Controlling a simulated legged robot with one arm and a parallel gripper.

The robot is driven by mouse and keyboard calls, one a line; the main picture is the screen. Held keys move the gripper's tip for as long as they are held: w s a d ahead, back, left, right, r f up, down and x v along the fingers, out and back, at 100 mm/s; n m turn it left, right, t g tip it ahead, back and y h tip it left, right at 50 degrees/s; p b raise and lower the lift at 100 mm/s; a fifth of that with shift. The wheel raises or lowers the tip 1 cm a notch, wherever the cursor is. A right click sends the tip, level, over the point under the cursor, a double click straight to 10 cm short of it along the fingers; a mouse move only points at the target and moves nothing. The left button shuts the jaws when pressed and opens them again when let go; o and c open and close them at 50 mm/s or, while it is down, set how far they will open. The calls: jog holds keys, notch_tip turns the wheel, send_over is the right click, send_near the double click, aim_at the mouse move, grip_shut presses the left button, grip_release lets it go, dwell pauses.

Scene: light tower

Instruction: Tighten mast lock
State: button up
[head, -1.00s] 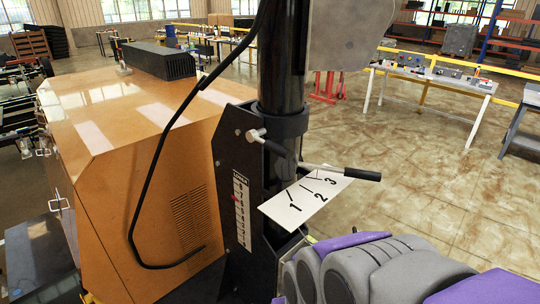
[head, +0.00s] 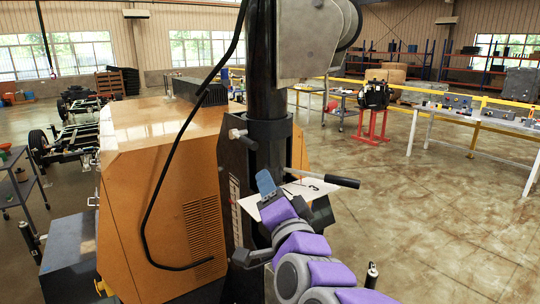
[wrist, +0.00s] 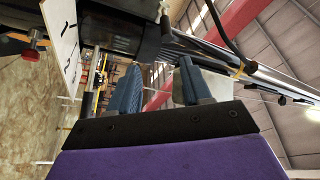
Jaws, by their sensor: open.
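The black mast (head: 266,80) stands upright with a dark collar (head: 270,131) around it. The lock lever, a thin rod with a black grip (head: 335,180), sticks out to the right beside the collar. A white numbered plate (head: 318,187) lies below the lever; my arm covers part of it. My gripper (head: 268,184) is in front of the plate, left of the black grip. In the wrist view, my gripper's two blue fingers (wrist: 158,85) stand apart with nothing between them. The white plate also shows there (wrist: 60,42). I cannot tell whether a finger touches anything.
An orange cabinet (head: 160,190) stands close on the left, with a black cable (head: 160,180) hanging before it. A metal box (head: 310,38) sits on the mast above. Tables (head: 480,125) stand farther right, with clear floor in front of them.

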jog(key=d, duration=0.1)
jog(key=p, duration=1.4)
send_near(241, 142)
jog(key=w, duration=0.1)
jog(key=w+d, duration=0.1)
jog(key=w, duration=0.1)
jog(key=w+d+r, duration=0.1)
jog(key=w, duration=0.1)
jog(key=shift+w+r, duration=0.1)
jog(key=w+a, duration=0.2)
jog(key=a, duration=0.1)
jog(key=w+a, duration=0.1)
jog(key=shift+w+a+r, duration=0.2)
jog(key=shift+a+r, duration=0.05)
jog(key=d, duration=0.2)
jog(key=shift+d+r, duration=0.15)
jog(key=shift+d, duration=0.25)
jog(key=shift+c, duration=0.2)
jog(key=shift+d, duration=0.2)
jog(key=shift+c, duration=1.6)
jog(key=shift+a, duration=0.65)
jog(key=c, duration=0.3)
grip_shut()
